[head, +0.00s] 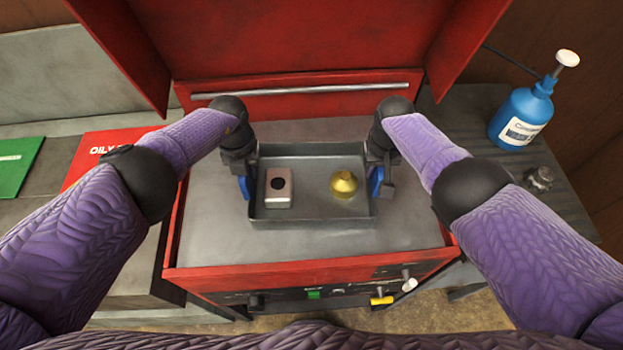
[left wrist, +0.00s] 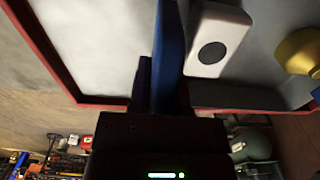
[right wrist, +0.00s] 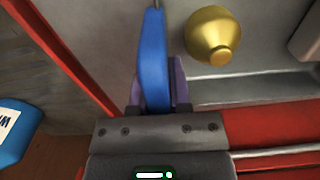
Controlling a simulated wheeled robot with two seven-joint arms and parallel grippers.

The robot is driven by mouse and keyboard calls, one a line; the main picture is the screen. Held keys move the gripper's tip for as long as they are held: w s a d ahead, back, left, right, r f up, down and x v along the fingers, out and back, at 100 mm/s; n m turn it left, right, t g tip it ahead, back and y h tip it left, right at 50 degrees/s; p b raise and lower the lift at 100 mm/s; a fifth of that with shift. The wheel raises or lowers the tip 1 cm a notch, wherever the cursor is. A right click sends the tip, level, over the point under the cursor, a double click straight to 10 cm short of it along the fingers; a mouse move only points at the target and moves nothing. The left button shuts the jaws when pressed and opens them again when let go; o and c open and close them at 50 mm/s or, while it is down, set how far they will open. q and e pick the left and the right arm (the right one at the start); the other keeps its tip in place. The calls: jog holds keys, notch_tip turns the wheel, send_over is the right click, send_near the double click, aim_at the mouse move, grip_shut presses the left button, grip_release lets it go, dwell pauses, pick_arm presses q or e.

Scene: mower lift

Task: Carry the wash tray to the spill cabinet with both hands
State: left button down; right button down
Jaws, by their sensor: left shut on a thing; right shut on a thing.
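The wash tray (head: 310,219) is a shallow grey tray with blue handles at its left and right ends. A white block with a black round spot (head: 279,187) and a gold conical part (head: 343,184) stand in it; both also show in the wrist views. My left gripper (head: 245,186) is shut on the left blue handle (left wrist: 168,60). My right gripper (head: 378,182) is shut on the right blue handle (right wrist: 152,60). The tray looks level over the grey top of a red cabinet (head: 310,272); I cannot tell whether it touches that top.
Red upright panels (head: 300,40) and a metal bar (head: 300,91) stand behind the tray. A blue pump bottle (head: 521,118) and a small metal part (head: 540,178) stand on the dark bench at right. A red "OILY" panel (head: 100,150) and a green one (head: 17,165) lie at left.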

pick_arm(q)
jog(key=shift+r, duration=0.15)
pick_arm(e)
jog(key=shift+r, duration=0.1)
